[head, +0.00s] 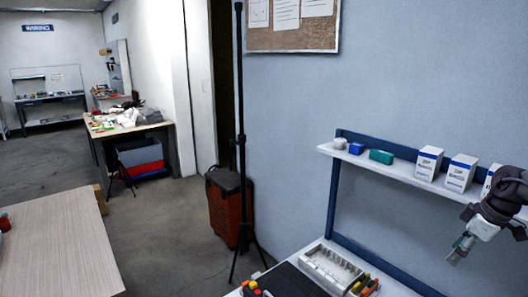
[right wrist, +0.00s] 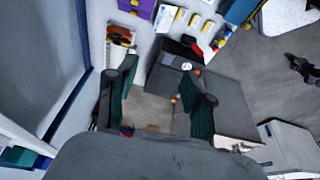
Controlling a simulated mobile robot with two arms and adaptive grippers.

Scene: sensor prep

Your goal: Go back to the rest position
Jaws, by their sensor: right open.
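My right gripper (head: 461,247) hangs in the air at the right of the head view, in front of the wall and beside the shelf, pointing down and left. In the right wrist view its two dark green-padded fingers (right wrist: 158,82) are spread apart with nothing between them. The bench surface and floor show beyond and below them. My left gripper is not in view.
A wall shelf (head: 400,172) holds white boxes (head: 428,163), a green box (head: 381,157) and small parts, close to my right arm. The bench below carries a white tray (head: 330,268) and tools. A black stand (head: 241,150) and red-black case (head: 228,207) stand left. A wooden table (head: 60,245) is further left.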

